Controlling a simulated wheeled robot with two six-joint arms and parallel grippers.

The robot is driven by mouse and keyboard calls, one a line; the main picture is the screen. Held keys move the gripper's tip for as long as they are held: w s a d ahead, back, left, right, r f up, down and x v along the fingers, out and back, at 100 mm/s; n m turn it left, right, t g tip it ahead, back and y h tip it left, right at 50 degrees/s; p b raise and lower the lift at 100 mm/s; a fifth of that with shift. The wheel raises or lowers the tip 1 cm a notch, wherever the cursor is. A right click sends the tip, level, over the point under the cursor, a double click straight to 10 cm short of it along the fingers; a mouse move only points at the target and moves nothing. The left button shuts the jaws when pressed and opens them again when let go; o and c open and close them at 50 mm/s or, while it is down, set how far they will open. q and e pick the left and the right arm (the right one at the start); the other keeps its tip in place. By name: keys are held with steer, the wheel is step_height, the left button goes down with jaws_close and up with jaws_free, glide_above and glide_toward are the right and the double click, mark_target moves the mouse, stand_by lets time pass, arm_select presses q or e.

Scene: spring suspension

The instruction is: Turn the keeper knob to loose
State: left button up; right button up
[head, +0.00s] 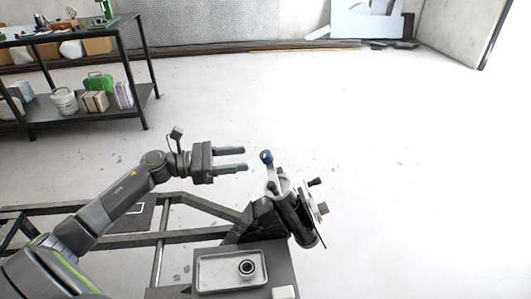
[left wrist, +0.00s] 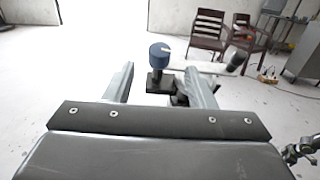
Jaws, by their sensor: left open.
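The fixture leans on the bench and has a light arm under the knob. My left gripper (head: 244,159) is open and empty, pointing right, with its fingertips a short way left of the knob. No touch shows.
A metal tray (head: 215,270) holding a dark ring (head: 246,267) sits on the bench in front of the fixture. A shelf (head: 90,110) with boxes stands at the upper left. Wooden chairs (left wrist: 205,32) show in the left wrist view. The floor right of the fixture is clear.

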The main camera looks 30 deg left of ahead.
mark_target(264, 154)
arm_select(q)
steer(key=p+x, duration=0.1)
steer(key=x, duration=0.5)
steer(key=shift+w+d+r+p, duration=0.1)
steer(key=shift+r+p, duration=0.05)
steer(key=shift+p, duration=0.25)
steer(key=shift+x, duration=0.75)
steer(key=c, duration=1)
steer(key=shift+o, duration=0.2)
steer(key=shift+n+t+y+p, duration=0.4)
steer(key=shift+n+t+p, duration=0.1)
steer(key=shift+p, duration=0.4)
steer(key=n+t+y+p, duration=0.2)
steer(key=n+y+p, duration=0.2)
steer(key=p, duration=0.3)
steer(key=n+t+y+p, duration=0.2)
steer(key=n+y+p, duration=0.3)
steer(key=p, duration=0.3)
steer(key=shift+r, duration=0.15)
steer(key=shift+f+n+y+p, duration=0.25)
steer(key=shift+n+y+p, duration=0.55)
steer(key=shift+p, duration=0.3)
